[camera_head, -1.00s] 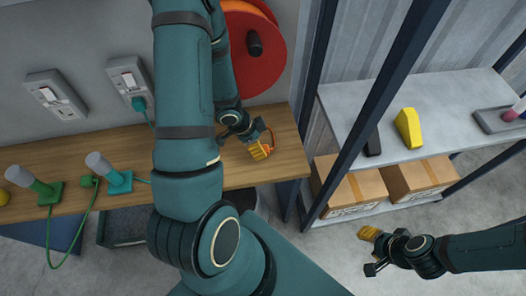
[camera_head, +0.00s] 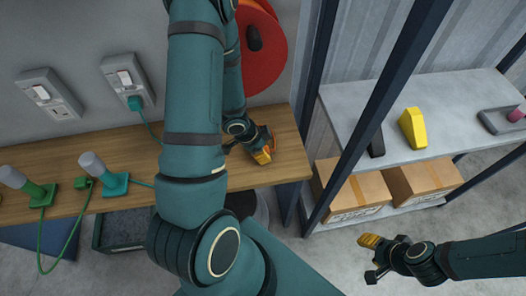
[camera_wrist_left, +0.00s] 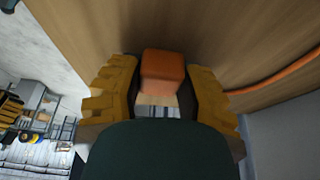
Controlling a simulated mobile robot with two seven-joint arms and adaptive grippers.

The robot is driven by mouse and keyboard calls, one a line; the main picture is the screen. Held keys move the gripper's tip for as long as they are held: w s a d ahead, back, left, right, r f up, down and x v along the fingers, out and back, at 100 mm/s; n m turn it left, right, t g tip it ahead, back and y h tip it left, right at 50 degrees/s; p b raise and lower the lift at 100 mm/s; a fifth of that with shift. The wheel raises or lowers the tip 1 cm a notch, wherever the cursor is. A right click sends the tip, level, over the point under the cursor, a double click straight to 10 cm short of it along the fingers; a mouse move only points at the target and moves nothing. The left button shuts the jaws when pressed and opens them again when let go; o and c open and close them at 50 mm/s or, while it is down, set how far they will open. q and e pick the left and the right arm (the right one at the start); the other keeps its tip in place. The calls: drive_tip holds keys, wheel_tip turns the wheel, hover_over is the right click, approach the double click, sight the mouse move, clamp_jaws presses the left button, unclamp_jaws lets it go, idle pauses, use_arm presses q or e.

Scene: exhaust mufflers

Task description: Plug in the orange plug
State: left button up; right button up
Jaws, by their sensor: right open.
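The orange plug (camera_wrist_left: 162,72) shows in the left wrist view between the two yellow fingers of my left gripper (camera_wrist_left: 163,95), over the wooden bench. It nearly fills the gap; I cannot tell whether the fingers press on it. An orange cable (camera_wrist_left: 275,77) runs along the wood to the right. In the head view my left gripper (camera_head: 262,156) is low at the bench's right end and hides most of the plug. My right gripper (camera_head: 372,256) is open and empty.
A red reel (camera_head: 262,65) hangs on the wall behind my left arm. A shelf (camera_head: 460,110) with a yellow object (camera_head: 413,128) and cardboard boxes (camera_head: 350,195) stands at right, behind dark posts.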

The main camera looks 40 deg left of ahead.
idle(0.3)
use_arm(q)
wheel_tip(320, 180, up, 9)
drive_tip(key=p, duration=0.6)
drive_tip(key=shift+r+p, duration=0.5)
drive_tip(key=shift+p, duration=0.05)
